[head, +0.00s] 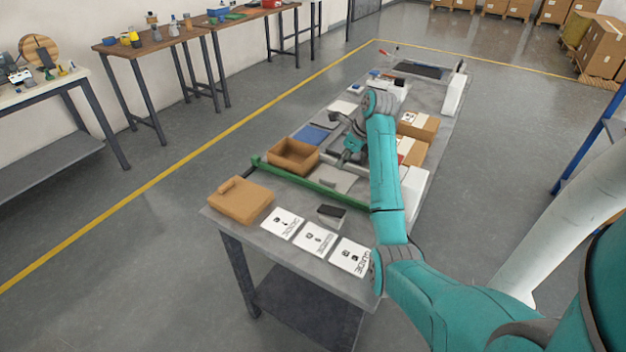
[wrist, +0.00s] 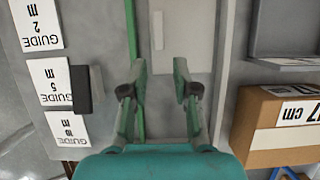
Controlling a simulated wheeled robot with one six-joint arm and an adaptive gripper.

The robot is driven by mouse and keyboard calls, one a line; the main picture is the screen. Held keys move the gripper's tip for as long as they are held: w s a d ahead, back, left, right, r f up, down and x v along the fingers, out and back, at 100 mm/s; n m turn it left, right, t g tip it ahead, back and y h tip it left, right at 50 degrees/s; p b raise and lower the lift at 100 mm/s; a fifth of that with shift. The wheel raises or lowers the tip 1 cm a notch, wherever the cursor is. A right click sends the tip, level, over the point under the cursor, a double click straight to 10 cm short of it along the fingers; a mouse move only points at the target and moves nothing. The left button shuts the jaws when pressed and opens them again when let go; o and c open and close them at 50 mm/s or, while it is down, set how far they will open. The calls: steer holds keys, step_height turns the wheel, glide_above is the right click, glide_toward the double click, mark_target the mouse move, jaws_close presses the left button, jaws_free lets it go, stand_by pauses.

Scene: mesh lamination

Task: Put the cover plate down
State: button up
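A light grey flat plate with a small raised handle, apparently the cover plate (head: 343,178), lies on the table beside the long green bar (head: 272,169). The plate (wrist: 185,40) also shows in the wrist view, with its handle (wrist: 157,30) just beyond my fingertips. My gripper (wrist: 160,82) is open, with a clear gap and nothing between its fingers. In the head view my gripper (head: 352,152) is low over the table behind the plate, partly hidden by my arm. I cannot tell its exact height above the table.
White guide cards (head: 316,239) and a black-topped block (head: 332,213) lie at the near end. A brown lidded box (head: 240,202) and an open brown tray (head: 281,161) stand to the left. Cartons (head: 420,125) line the right side; one (wrist: 275,145) is close to my gripper.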

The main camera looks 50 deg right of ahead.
mark_target(328, 180)
steer(key=x, duration=0.4)
steer(key=shift+w+a+f, duration=0.1)
steer(key=shift+a, duration=0.1)
steer(key=shift+w+x, duration=0.2)
steer(key=shift+x, duration=3.05)
steer(key=shift+d, duration=0.15)
jaws_close()
